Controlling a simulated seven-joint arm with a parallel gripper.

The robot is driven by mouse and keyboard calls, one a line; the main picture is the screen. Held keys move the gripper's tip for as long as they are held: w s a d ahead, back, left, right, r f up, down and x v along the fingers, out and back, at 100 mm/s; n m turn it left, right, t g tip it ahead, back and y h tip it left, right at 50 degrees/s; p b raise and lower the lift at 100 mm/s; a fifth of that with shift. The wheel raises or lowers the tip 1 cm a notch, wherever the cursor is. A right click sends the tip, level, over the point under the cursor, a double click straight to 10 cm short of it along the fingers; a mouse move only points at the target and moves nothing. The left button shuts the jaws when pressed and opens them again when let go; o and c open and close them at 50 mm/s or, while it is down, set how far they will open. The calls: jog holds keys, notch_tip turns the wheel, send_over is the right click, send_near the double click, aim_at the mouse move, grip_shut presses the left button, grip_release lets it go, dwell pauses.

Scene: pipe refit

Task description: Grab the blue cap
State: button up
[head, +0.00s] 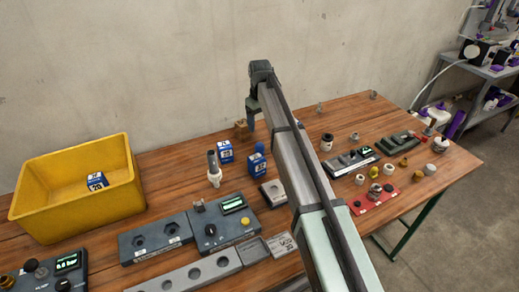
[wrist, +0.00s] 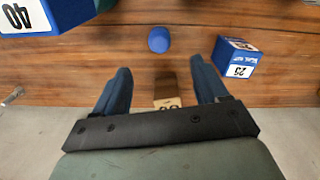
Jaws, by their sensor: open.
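The blue cap (wrist: 158,40) is a small round piece on the wooden table in the wrist view, beyond my fingertips and roughly centred between their lines. In the head view a blue round shape (head: 260,147), which looks like the same cap, shows at the top edge of a blue-and-white box. My gripper (wrist: 160,66) is open and empty, with one dark blue finger on each side. In the head view my gripper (head: 252,118) hangs above the back of the table, near the wall. The cap is not between the fingers.
A small brown box (wrist: 168,85) lies below, between my fingers. Blue-and-white boxes flank the cap: one at right (wrist: 237,57), one at upper left (wrist: 28,15). A yellow bin (head: 80,157) stands at left. Control panels (head: 222,222) and loose fittings fill the front and right.

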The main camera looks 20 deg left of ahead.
aim_at(260, 144)
notch_tip(260, 144, down, 12)
jog(key=shift+w+f, duration=0.1)
jog(key=c, duration=1.1)
jog(key=shift+c, duration=0.2)
